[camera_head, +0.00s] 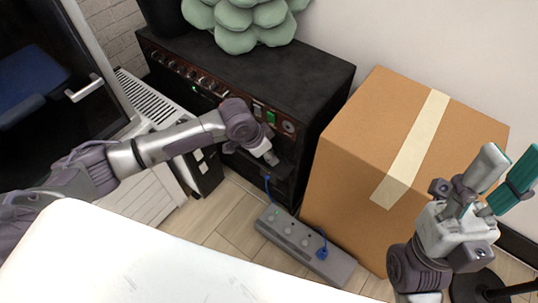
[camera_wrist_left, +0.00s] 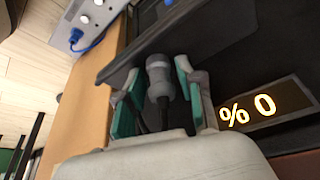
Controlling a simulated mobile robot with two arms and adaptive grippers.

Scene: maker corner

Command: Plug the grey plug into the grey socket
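The grey plug (camera_wrist_left: 160,78) stands between the teal-padded fingers of my left gripper (camera_wrist_left: 157,85) in the left wrist view, its dark cord running down between them. I cannot make out the grey socket. My right gripper (camera_head: 508,166) is open and empty at the right.
A grey power strip (camera_head: 303,241) with a blue plug (camera_head: 322,252) lies on the floor. A cardboard box (camera_head: 355,140) stands right of the amplifier. A white surface (camera_head: 140,260) fills the front left. The wrist view shows a lit "% 0" display (camera_wrist_left: 265,105).

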